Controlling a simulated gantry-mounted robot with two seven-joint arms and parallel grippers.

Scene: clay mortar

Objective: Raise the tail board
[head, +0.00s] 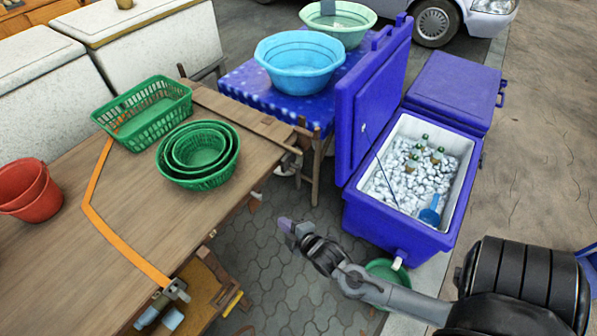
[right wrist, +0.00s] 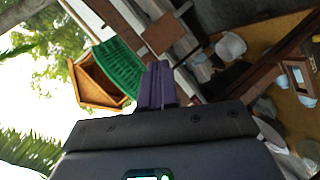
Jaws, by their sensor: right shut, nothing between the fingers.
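A wooden bed or table top (head: 110,215) fills the left of the head view. Below its right edge, near the bottom, a low wooden panel (head: 205,290) shows in part; it may be the tail board, but I cannot tell for sure. My right gripper (head: 287,225) is shut and empty, above the paving between the bed and the blue cooler, apart from both. Its purple fingers also show closed together in the right wrist view (right wrist: 157,86). My left gripper is not in view.
A blue cooler (head: 405,230) with its lid up holds ice and bottles. A green basin (head: 386,271) sits beside it. Green baskets (head: 200,150), red buckets (head: 30,190) and an orange strap (head: 120,240) are on the bed. Paving (head: 270,285) between bed and cooler is mostly free.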

